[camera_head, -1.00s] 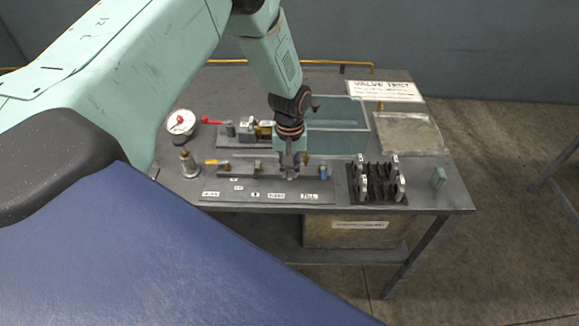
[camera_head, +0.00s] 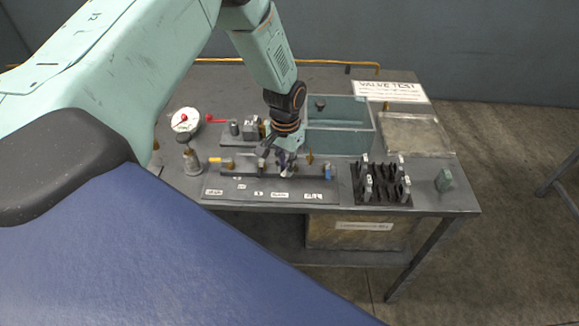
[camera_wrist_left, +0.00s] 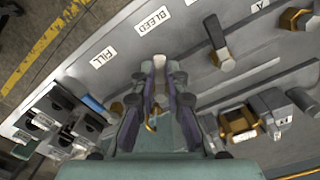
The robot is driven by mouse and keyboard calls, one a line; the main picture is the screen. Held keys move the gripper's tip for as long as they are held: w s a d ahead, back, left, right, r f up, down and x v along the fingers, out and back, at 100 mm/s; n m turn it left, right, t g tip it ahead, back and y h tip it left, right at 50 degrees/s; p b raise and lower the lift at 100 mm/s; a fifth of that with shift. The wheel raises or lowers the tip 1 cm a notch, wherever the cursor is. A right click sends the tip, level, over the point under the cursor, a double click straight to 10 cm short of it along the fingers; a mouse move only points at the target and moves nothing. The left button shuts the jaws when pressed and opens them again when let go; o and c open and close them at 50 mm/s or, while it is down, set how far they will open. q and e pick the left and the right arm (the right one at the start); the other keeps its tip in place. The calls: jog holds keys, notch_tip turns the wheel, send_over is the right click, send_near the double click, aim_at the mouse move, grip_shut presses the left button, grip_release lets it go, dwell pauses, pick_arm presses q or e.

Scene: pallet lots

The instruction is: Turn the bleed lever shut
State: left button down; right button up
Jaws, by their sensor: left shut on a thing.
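The valve board (camera_head: 225,188) lies along the front of the bench, with small white labels on its front edge. The BLEED label (camera_wrist_left: 152,20) shows in the left wrist view just beyond my fingertips, with the FILL label (camera_wrist_left: 103,57) left of it. My left gripper (camera_head: 278,160) is down at the board behind the BLEED label. In the left wrist view my left gripper (camera_wrist_left: 160,75) is shut on the bleed lever, a small pale piece between its fingers. Most of the lever is hidden. My right gripper is in neither view.
A blue lever (camera_head: 329,171) stands right of my gripper, and a yellow-tipped lever (camera_head: 217,160) lies to the left. A black rack (camera_head: 383,192) holds several upright parts to the right. A teal bin (camera_head: 340,138) stands behind. A gauge (camera_head: 185,121) is at the left.

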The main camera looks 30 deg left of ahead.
pick_arm(q)
jog(key=m, duration=0.1)
jog(key=a+m+b, duration=0.1)
jog(key=shift+w+m, duration=0.2)
jog(key=shift+m, duration=0.2)
jog(key=m, duration=0.1)
jog(key=m+b, duration=0.1)
jog(key=a+m, duration=0.1)
jog(key=shift+w+a+m, duration=0.1)
jog(key=shift+w+m, duration=0.15)
jog(key=shift+m, duration=0.05)
jog(key=shift+w+a+m+b, duration=0.2)
jog(key=shift+m+b, duration=0.2)
jog(key=shift+m, duration=0.45)
jog(key=shift+w+a+m+b, duration=0.2)
jog(key=shift+m+b, duration=0.25)
jog(key=shift+m, duration=0.45)
jog(key=shift+w+a+m+b, duration=0.2)
jog(key=shift+m+b, duration=0.2)
jog(key=shift+m, duration=0.45)
jog(key=c, duration=1.4)
grip_release()
notch_tip(320, 180, up, 12)
jog(key=shift+r, duration=0.1)
